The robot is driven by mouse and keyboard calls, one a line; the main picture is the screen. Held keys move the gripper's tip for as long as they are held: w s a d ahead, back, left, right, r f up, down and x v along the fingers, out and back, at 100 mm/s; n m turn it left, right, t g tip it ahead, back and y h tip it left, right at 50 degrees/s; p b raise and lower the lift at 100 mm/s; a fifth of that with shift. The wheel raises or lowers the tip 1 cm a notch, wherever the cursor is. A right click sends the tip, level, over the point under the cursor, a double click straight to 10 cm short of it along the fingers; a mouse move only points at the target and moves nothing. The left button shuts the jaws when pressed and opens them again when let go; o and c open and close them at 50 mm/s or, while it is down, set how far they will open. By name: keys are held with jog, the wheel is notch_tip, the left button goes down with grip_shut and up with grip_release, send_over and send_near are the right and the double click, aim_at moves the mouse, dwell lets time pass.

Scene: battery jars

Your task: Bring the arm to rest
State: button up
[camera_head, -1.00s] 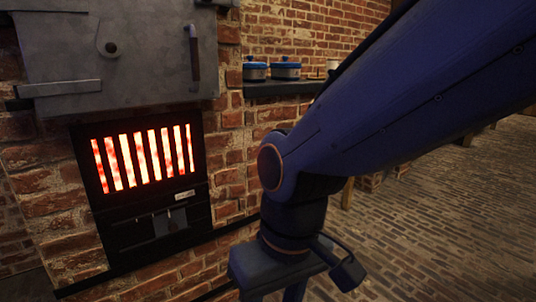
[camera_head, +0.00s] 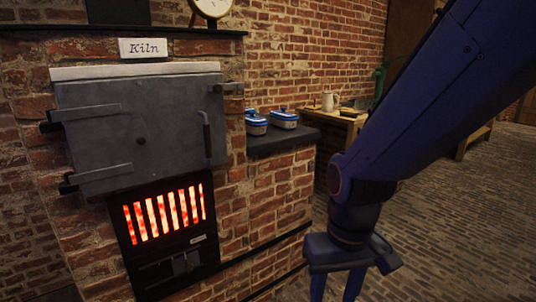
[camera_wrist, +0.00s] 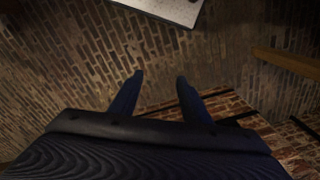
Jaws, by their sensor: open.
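A brick kiln with a shut grey door (camera_head: 140,125) and a glowing grate (camera_head: 165,213) stands at left. Two blue-and-white lidded jars (camera_head: 284,119) sit on a dark ledge (camera_head: 285,142) beside it. A wooden table (camera_head: 340,117) stands behind. Brick floor (camera_head: 470,220) is clear at right.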

jog(key=s+d+r+m+p, duration=0.2)
jog(key=d+r+p, duration=0.5)
jog(key=r+p, duration=0.2)
jog(key=shift+d+h+p, duration=0.15)
jog(key=shift+h+p, duration=0.15)
jog(key=shift+p, duration=0.4)
jog(key=shift+f, duration=0.1)
dwell(1.1)
